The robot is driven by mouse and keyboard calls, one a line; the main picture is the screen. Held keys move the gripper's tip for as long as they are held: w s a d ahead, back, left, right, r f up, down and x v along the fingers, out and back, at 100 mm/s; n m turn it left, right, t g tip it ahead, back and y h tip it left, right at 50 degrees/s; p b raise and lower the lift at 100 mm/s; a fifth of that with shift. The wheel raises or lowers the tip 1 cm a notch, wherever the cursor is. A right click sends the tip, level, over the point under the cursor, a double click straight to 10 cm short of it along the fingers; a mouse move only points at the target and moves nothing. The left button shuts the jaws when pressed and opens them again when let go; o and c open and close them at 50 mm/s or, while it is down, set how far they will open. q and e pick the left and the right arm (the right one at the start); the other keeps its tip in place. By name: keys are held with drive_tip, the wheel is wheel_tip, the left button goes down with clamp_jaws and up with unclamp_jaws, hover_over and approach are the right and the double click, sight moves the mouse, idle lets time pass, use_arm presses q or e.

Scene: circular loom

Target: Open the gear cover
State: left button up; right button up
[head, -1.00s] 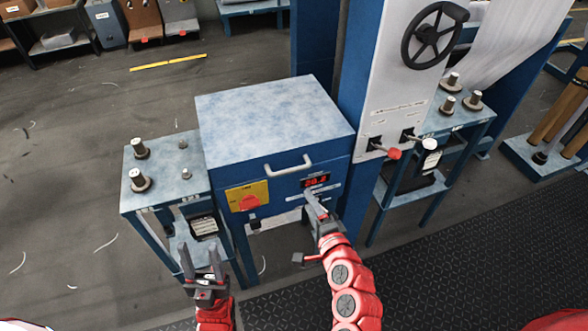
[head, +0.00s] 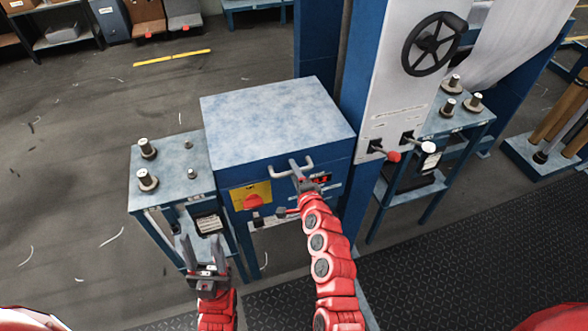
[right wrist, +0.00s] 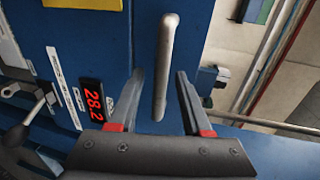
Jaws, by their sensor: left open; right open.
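The gear cover (head: 275,115) is a blue box lid with a pale mottled top, and it is closed. Its light grey bar handle (head: 285,172) is on the front face. My right gripper (head: 299,168) is open at the handle's right part. In the right wrist view the handle (right wrist: 165,65) runs upright between the spread fingers of the right gripper (right wrist: 160,95), with gaps on both sides. My left gripper (head: 207,252) is open and empty, low in front of the left side table.
A yellow plate with a red knob (head: 253,201) and a red digital display (right wrist: 92,101) are on the front below the handle. A side table with metal posts (head: 147,180) stands left. A column with a black handwheel (head: 431,44) and levers rises right.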

drive_tip(key=shift+w, duration=0.3)
drive_tip(key=shift+c, duration=0.3)
clamp_jaws()
idle(1.0)
